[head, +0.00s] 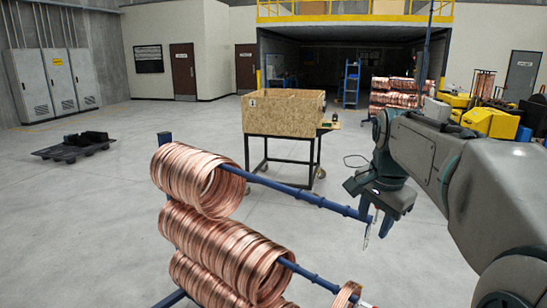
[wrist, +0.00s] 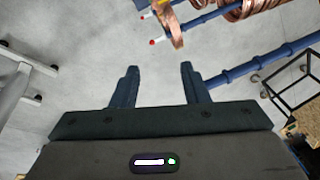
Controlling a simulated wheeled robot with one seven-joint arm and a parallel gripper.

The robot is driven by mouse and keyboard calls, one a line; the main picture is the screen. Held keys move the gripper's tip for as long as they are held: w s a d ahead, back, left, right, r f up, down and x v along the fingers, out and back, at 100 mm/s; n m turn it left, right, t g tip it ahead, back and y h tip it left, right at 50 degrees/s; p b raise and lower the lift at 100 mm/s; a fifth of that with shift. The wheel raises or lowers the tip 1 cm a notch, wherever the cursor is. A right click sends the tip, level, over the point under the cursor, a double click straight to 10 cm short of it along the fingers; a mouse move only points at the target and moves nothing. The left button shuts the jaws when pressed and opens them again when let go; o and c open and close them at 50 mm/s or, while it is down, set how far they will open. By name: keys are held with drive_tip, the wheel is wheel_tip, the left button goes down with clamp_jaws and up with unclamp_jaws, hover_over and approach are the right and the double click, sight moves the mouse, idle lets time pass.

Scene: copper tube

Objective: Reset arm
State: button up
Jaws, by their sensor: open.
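My gripper (head: 376,220) is at the right of the head view, near the free end of the upper blue rod of the coil rack. In the wrist view my gripper (wrist: 159,75) shows two dark fingers spread apart with nothing between them. The copper tube coils (head: 197,181) hang in stacked rows on the blue rack (head: 285,187). In the wrist view, copper coils (wrist: 243,10) and blue rods show at the upper right, and one rod runs just right of the right finger. A single coil sits near a rod's red-tipped end.
A wooden crate (head: 284,113) stands on a dark wheeled frame behind the rack. A black pallet (head: 76,147) lies on the floor at left. More coils (head: 393,96) and yellow equipment (head: 489,120) are at the back right. The floor at left is mostly clear.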

drive_tip(key=s+a+f+n+b, duration=0.1)
drive_tip(key=s+a+f+n, duration=0.1)
drive_tip(key=s+f+n, duration=0.3)
drive_tip(key=s+a+f+n+b, duration=0.1)
drive_tip(key=s+a+f+n, duration=0.2)
drive_tip(key=s+f+n, duration=0.3)
drive_tip(key=s+f, duration=0.5)
drive_tip(key=s, duration=0.2)
drive_tip(key=shift+s+a+t, duration=0.35)
drive_tip(key=shift+s+t, duration=0.05)
drive_tip(key=shift+c, duration=0.5)
